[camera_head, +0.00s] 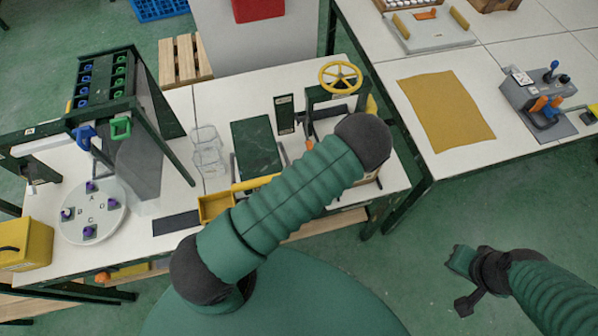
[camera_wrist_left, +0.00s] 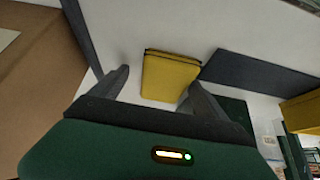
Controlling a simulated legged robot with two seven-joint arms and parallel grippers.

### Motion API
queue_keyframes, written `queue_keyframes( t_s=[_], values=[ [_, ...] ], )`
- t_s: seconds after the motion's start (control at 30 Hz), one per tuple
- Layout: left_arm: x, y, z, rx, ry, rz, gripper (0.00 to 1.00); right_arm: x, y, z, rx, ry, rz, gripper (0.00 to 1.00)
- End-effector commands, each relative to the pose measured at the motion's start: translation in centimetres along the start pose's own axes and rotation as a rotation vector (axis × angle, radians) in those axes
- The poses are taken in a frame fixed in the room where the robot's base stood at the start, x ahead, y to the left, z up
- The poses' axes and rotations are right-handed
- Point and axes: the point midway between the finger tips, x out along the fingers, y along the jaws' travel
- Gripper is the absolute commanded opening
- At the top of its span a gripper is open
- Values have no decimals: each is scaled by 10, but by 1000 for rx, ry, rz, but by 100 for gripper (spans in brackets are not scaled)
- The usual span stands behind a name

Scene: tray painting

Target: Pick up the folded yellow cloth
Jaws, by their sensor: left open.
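The folded yellow cloth (camera_wrist_left: 170,75) lies flat on a white tabletop in the left wrist view, with a dark edge along its far side. My left gripper (camera_wrist_left: 160,80) is open, its two dark fingers on either side of the cloth in this view. The fingers do not grip it, and I cannot tell the height above the table. In the head view the left gripper and the folded cloth do not show; my green arm covers part of the table. My right gripper (camera_head: 461,282) is open and empty over the green floor.
A dark mat (camera_wrist_left: 255,73) lies just right of the cloth, with a yellow tray (camera_wrist_left: 301,112) beyond. A brown surface (camera_wrist_left: 40,75) rises at left. On the right table, a flat yellow-brown sheet (camera_head: 445,108) is spread out. A tall dark rack (camera_head: 145,95) stands at left.

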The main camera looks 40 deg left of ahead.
Motion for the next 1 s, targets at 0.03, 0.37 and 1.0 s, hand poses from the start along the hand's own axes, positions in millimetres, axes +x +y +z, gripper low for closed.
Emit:
queue_keyframes(
  t_s=[0.03, 0.37, 1.0],
  values=[
    [4, -6, -4, -8, 9, -8, 89, 1, 0, 1, 0, 0, 0, 0],
    [4, -3, -4, -6, 7, -8, 51, 1, 0, 1, 0, 0, 0, 0],
    [2, -2, -14, -5, 8, -4, 24, -2, 0, 0, 0, 0, 0, 0]
  ],
)
